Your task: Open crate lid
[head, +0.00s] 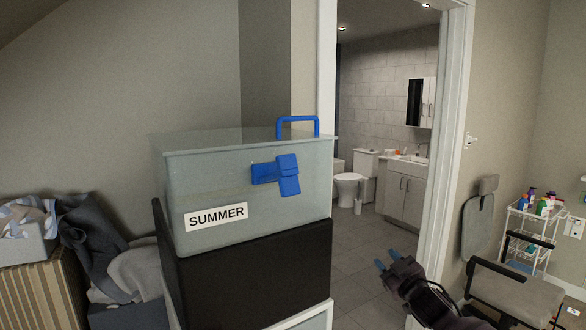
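A translucent grey crate (290,222) with a "SUMMER" label (215,217) stands left of centre on a black box. Its flat lid (235,141) lies closed on top. A blue handle (298,118) stands up at the lid's right end. A blue latch (277,173) sits on the front face just under the lid. My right gripper (386,259) is right of the crate and below the latch, apart from both. Its two blue fingertips are spread with nothing between them. My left gripper is not in view.
The black box (255,275) supports the crate. Crumpled clothes (95,240) and a striped basket (45,295) are at the left. A doorway to a bathroom with a toilet (350,185) is behind. A chair (515,290) and bottle cart (525,220) stand right.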

